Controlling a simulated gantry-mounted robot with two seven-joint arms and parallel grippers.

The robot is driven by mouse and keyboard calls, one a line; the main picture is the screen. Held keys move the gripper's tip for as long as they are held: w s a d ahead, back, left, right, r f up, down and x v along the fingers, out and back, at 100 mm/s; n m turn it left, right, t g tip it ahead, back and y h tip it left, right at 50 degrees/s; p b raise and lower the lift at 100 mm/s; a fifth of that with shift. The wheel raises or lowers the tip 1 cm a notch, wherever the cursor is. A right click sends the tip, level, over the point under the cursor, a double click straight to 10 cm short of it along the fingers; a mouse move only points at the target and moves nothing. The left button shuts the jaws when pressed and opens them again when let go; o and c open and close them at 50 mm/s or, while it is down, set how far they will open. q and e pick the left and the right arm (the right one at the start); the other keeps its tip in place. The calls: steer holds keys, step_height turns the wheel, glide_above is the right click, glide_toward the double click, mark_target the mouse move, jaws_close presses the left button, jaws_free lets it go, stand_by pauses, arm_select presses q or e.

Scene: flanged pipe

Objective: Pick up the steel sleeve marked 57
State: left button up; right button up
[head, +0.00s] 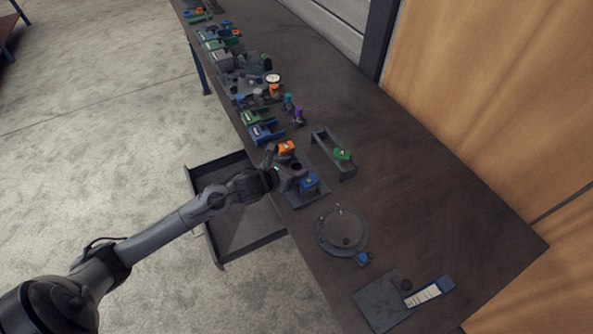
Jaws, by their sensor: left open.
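My left gripper (285,175) reaches in from the left over the near edge of the bench. It is open, beside a dark round part (296,167) between an orange block (286,147) and a blue block (309,183). Whether its fingers touch that part cannot be told. The blocks sit on a dark grey fixture (317,200). No marking 57 can be read at this size, so I cannot tell which part is the steel sleeve. My right gripper is not in view.
A grey holder with a green block (342,154) stands just right. A round plate (342,231), a small blue part (363,259) and a flat plate (382,302) lie nearer. Several bins and parts crowd the far end. An open drawer (240,265) juts out below. The bench's right side is clear.

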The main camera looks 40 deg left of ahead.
arm_select(q)
steer(key=shift+x, duration=0.9)
steer(key=c, duration=0.9)
steer(key=shift+r, duration=0.1)
steer(key=shift+c, duration=0.5)
steer(key=shift+r, duration=0.1)
